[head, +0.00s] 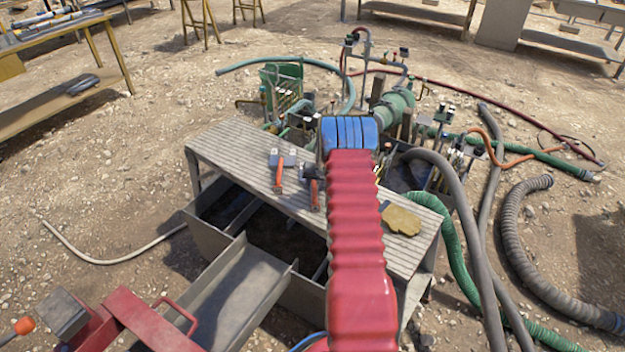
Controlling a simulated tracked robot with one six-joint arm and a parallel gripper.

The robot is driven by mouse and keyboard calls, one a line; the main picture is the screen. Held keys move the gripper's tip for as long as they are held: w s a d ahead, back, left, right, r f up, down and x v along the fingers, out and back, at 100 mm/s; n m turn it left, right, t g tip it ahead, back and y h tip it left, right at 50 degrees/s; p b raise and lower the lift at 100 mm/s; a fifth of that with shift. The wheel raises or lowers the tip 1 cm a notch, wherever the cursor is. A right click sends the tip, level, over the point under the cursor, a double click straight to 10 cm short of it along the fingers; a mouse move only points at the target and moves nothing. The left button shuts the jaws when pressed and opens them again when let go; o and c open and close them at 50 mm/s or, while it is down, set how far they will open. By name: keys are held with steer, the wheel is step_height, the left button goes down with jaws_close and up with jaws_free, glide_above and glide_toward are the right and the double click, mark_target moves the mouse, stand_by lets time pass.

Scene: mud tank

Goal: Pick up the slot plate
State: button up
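I cannot surely identify the slot plate in the head view. On the slatted grey bench (235,148) lie a flat grey tool with an orange-red handle (279,176) and a darker tool with a similar handle (314,194). Either tool's exact kind is too small to tell. My red ribbed arm reaches forward over the bench, ending in a blue section. My gripper is not visible; the arm hides its end and part of the bench. Whether it holds anything cannot be seen.
A tan glove (402,220) lies on the bench's right part. A grey compartmented tank (213,243) stands below the bench's left side. Green pipework (396,105) stands behind, and thick hoses (515,235) lie to the right. Open gravel is at left.

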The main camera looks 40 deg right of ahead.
steer(key=shift+c, duration=0.7)
jaws_close()
steer(key=shift+s+a+f, duration=0.15)
steer(key=shift+a+f, duration=0.05)
steer(key=shift+f, duration=0.05)
stand_by(0.8)
steer(key=shift+r, duration=0.1)
